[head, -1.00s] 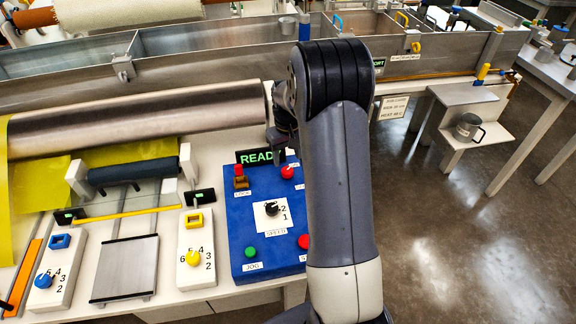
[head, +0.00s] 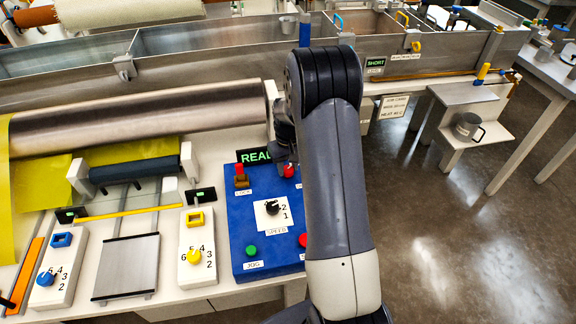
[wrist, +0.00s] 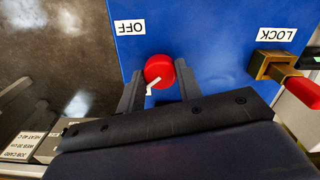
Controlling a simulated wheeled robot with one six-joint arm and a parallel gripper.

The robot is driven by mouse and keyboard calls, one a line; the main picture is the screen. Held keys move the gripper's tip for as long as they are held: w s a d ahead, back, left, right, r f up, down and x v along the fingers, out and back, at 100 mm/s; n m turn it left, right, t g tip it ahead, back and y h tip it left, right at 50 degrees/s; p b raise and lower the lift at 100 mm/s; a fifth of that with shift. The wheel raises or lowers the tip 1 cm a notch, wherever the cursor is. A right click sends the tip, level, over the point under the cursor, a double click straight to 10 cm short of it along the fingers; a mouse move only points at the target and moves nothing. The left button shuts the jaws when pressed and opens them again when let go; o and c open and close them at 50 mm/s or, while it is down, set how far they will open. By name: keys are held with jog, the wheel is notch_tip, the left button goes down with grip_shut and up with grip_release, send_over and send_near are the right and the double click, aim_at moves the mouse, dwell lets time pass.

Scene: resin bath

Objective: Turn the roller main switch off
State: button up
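The roller main switch looks like the round red knob with a white pointer (wrist: 158,67) beside the OFF label (wrist: 130,27) on the blue panel. In the wrist view its pointer aims toward the lower left, away from the label. The knob also shows in the head view (head: 288,171), partly covered by my gripper (head: 286,158). In the wrist view my gripper (wrist: 159,76) is open, with one dark finger on each side of the knob. The gaps look small; I cannot tell whether a finger touches it.
The blue panel (head: 240,218) also carries a LOCK part with a red top (head: 240,172), a black SPEED dial (head: 272,208), a green JOG button (head: 251,251) and another red button (head: 303,240). A READY display (head: 254,156) stands behind it. A steel roller (head: 140,118) lies left.

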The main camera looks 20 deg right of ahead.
jog(key=c, duration=0.4)
jog(key=shift+m, duration=0.4)
jog(key=m+b, duration=0.1)
jog(key=m, duration=0.1)
jog(key=shift+m, duration=0.3)
jog(key=m+b, duration=0.1)
jog(key=m, duration=0.3)
jog(key=shift+m, duration=0.3)
jog(key=m+b, duration=0.1)
jog(key=m, duration=0.4)
jog(key=shift+m+b, duration=0.3)
jog(key=shift+m, duration=2.2)
